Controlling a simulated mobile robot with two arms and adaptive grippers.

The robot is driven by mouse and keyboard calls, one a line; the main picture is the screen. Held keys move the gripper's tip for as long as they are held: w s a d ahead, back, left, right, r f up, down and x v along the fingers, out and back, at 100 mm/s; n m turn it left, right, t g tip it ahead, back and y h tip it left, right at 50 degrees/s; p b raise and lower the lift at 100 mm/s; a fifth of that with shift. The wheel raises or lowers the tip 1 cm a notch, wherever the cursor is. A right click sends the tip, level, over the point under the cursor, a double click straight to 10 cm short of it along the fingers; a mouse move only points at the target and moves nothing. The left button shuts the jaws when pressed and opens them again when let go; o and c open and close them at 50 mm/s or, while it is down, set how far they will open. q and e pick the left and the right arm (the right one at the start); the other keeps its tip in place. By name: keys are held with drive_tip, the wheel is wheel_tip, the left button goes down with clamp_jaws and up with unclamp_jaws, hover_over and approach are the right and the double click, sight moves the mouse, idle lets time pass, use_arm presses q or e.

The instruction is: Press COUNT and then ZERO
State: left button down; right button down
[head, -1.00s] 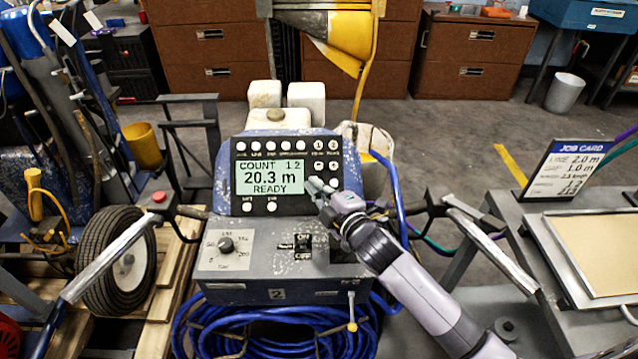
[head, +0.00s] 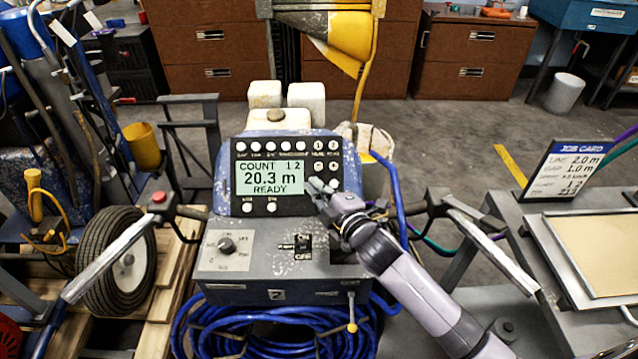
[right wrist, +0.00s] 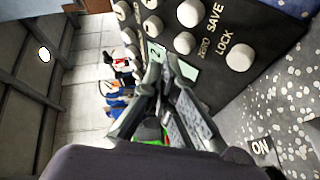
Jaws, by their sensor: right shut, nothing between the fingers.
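The striper's black control panel (head: 240,207) has a green display (head: 270,178) reading "COUNT 1 2", "20.3 m" and "READY". Round white buttons run along its top, at its upper right and below the display. Most button labels are too small to read in the head view. In the right wrist view, the word ZERO (right wrist: 204,47) shows beside white buttons, with SAVE and LOCK close by. I cannot make out a COUNT button label. My right gripper (head: 318,185) is shut and empty at the panel's lower right. Its fingertips (right wrist: 166,62) hide part of the panel; contact cannot be told. My left gripper is out of view.
Below the panel are a rotary dial (head: 226,244) and an ON/OFF switch (head: 303,245). Handlebars flank the console. A coiled blue hose (head: 270,325) hangs in front. A job card (head: 565,170) stands on the right bench.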

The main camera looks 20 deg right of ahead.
drive_tip(key=shift+w+f, duration=0.3)
drive_tip(key=shift+w+d+f, duration=0.15)
drive_tip(key=shift+w+f, duration=0.15)
idle(0.9)
drive_tip(key=shift+r, duration=0.1)
drive_tip(key=shift+s+r+p, duration=0.5)
drive_tip(key=shift+s+p, duration=0.1)
drive_tip(key=shift+p, duration=0.1)
drive_tip(key=shift+s+a+r+p, duration=0.15)
drive_tip(key=shift+a+r+p, duration=0.05)
drive_tip(key=shift+r+p, duration=0.2)
drive_tip(key=s+r+p, duration=0.1)
drive_tip(key=s+a+r+p, duration=0.1)
drive_tip(key=s+p, duration=0.1)
drive_tip(key=shift+r+p, duration=0.3)
drive_tip(key=shift+r, duration=0.1)
